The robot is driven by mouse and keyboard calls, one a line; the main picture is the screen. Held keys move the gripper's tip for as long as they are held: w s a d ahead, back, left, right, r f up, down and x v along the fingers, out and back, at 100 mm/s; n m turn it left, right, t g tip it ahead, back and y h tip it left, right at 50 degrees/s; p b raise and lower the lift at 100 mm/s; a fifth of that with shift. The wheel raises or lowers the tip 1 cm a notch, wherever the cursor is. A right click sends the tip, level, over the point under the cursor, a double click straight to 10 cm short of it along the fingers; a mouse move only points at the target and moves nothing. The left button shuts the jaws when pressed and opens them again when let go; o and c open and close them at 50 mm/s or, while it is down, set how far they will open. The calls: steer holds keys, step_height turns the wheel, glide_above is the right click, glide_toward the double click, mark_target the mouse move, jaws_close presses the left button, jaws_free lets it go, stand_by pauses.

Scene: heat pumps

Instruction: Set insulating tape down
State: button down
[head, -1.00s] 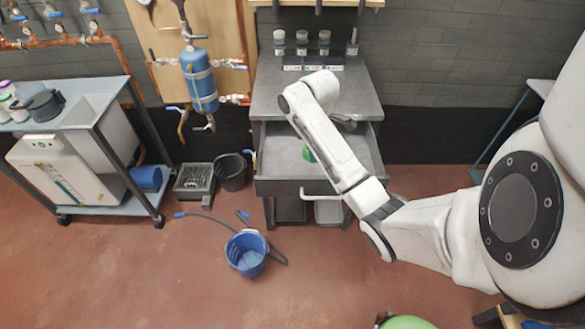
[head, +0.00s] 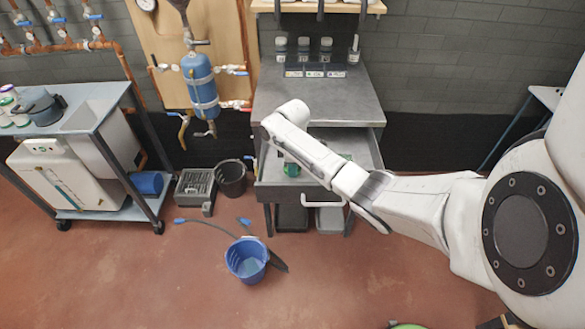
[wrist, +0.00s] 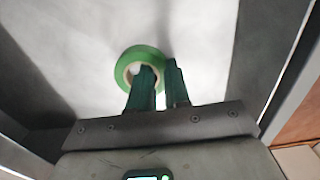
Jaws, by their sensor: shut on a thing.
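The insulating tape is a green roll (wrist: 127,61) at the fingertips of my gripper (wrist: 160,72) in the wrist view. The left finger overlaps the roll's hole and the right finger is outside the ring, so the gripper is shut on the roll's wall. Below it is the pale floor of the open drawer (head: 330,189). In the head view my gripper (head: 290,168) hangs over the drawer's left part, with green showing at its tip. Whether the roll touches the drawer floor I cannot tell.
Drawer walls flank the gripper. The grey workbench top (head: 345,95) has jars (head: 303,48) at its back. A blue bucket (head: 246,258) and a black bin (head: 231,178) stand on the floor.

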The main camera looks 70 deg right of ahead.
steer(key=shift+f, duration=0.2)
steer(key=c, duration=1.1)
jaws_free()
step_height(320, 180, up, 12)
steer(key=shift+r, duration=0.2)
